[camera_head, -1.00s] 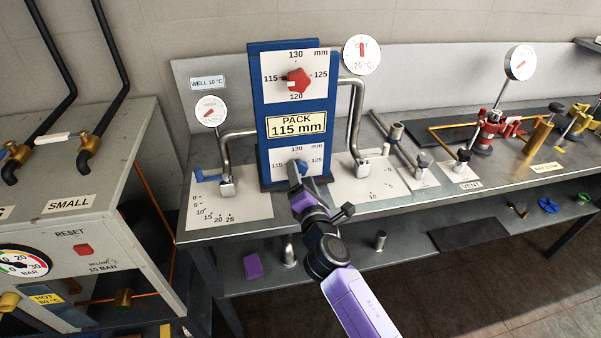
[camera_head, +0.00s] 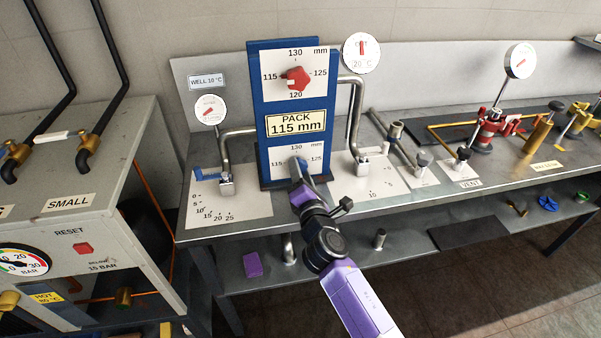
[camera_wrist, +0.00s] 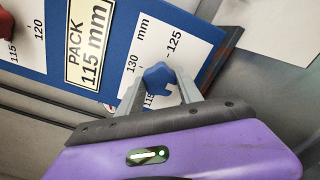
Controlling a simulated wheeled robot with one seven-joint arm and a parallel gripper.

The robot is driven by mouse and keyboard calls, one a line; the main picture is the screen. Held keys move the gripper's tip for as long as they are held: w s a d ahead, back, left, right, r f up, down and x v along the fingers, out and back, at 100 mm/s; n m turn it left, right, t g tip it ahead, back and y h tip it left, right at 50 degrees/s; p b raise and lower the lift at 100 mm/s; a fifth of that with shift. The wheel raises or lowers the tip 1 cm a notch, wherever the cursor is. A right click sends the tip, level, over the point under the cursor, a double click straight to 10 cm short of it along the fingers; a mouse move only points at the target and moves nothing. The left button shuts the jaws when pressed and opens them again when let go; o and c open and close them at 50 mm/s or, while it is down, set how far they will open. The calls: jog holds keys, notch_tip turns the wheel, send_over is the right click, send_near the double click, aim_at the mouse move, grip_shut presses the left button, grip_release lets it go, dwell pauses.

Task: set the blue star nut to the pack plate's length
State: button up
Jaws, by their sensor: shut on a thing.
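The blue star nut (camera_wrist: 158,78) sits on the lower white dial (camera_head: 314,151) of the blue upright board (camera_head: 255,110). My gripper (camera_wrist: 160,92) has its two fingers around the nut, one on each side, and is shut on it. In the head view my gripper (camera_head: 300,182) covers much of that dial; 130, 125 and 115 show around it. I cannot tell which mark the nut points to. The pack plate (camera_head: 296,123) above it reads 115 mm.
A red star nut (camera_head: 297,79) sits on the upper dial, above the pack plate. Bent steel pipes (camera_head: 235,133) stand on both sides of the board. A grey machine (camera_head: 70,200) stands at the left. Red and yellow fittings stand on the bench at the right.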

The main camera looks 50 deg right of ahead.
jog(key=shift+f, duration=0.1)
jog(key=m+b, duration=0.2)
jog(key=m, duration=0.2)
jog(key=shift+f+m+b, duration=0.15)
jog(key=shift+m+b, duration=0.25)
jog(key=m+b, duration=0.2)
jog(key=m, duration=0.1)
jog(key=shift+m, duration=0.3)
jog(key=m+b, duration=0.3)
jog(key=m, duration=0.1)
jog(key=shift+f+m, duration=0.1)
jog(key=shift+m, duration=0.2)
jog(key=shift+m+b, duration=1.8)
jog(key=shift+m, duration=0.5)
jog(key=o, duration=1.4)
jog(key=shift+r, duration=0.2)
jog(key=shift+c, duration=0.2)
